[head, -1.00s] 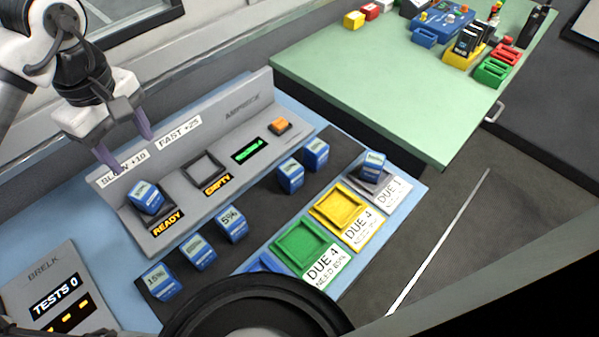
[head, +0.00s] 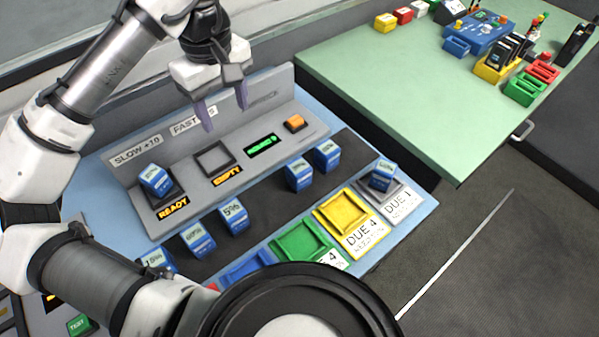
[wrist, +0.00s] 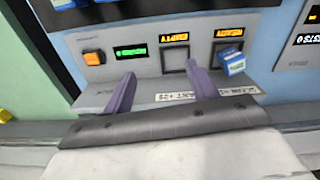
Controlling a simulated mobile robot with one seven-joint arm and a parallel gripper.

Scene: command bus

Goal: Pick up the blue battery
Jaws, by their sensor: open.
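Several blue batteries are in the head view. One blue battery (head: 156,180) sits in the charger slot marked READY, and it also shows in the wrist view (wrist: 232,63). Others stand on the dark strip: one labelled 5% (head: 234,219), one beside it (head: 198,239), one at the lower left (head: 157,260), and a pair (head: 299,174) (head: 326,155). Another battery (head: 382,175) sits on the grey pad marked DUE 1. My gripper (head: 225,112) is open and empty above the charger (head: 270,147), over the FAST label. Its purple fingers (wrist: 163,95) also show in the wrist view.
The EMPTY slot (head: 214,159) holds nothing. An orange button (head: 295,122) sits at the charger's right end. Yellow (head: 345,211) and green (head: 299,243) pads line the front. A green table (head: 400,95) with coloured containers stands behind right.

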